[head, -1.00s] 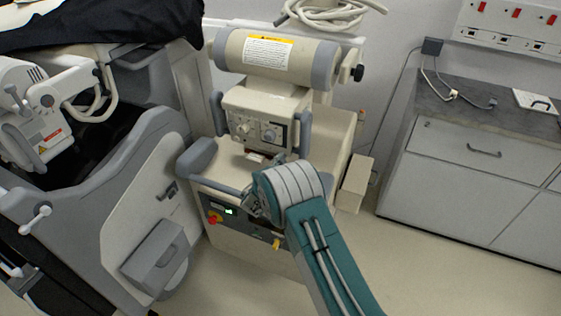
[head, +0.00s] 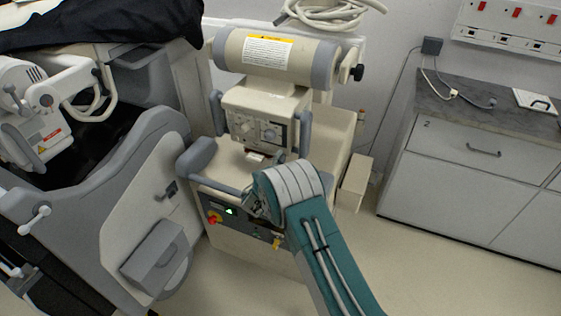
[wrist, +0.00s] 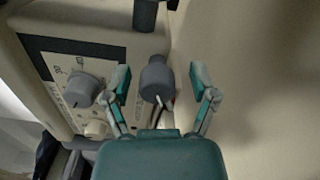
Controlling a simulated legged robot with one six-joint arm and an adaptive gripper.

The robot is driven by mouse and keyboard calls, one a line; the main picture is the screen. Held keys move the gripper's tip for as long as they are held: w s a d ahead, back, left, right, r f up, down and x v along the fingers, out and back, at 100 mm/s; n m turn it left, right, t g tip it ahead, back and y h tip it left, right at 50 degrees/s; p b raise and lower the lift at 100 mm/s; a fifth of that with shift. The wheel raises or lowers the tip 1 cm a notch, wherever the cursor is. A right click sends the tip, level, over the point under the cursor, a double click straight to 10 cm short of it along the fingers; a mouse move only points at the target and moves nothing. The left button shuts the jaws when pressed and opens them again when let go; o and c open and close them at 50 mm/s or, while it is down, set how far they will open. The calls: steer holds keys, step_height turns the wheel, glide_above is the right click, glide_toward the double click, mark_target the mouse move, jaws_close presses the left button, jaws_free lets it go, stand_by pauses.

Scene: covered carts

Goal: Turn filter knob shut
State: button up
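In the wrist view, a grey cylindrical knob (wrist: 156,77) sticks out between the two teal fingers of my gripper (wrist: 160,82). The fingers are open, with a visible gap on each side of the knob. A second grey knob (wrist: 83,89), a dial with number marks, sits on the panel (wrist: 62,75) left of the left finger. I cannot read which of them is the filter knob. In the head view, my arm reaches to the cart (head: 275,100) below its control panel (head: 262,131), and its own links hide most of the gripper.
The cart has a grey handle (head: 196,158) at the left and a red knob (head: 214,218) low on its front. A grey-and-beige machine (head: 140,210) stands close on the left. A cabinet (head: 470,165) is at the right, with free floor between.

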steer(key=v, duration=1.2)
steer(key=shift+w+r, duration=0.1)
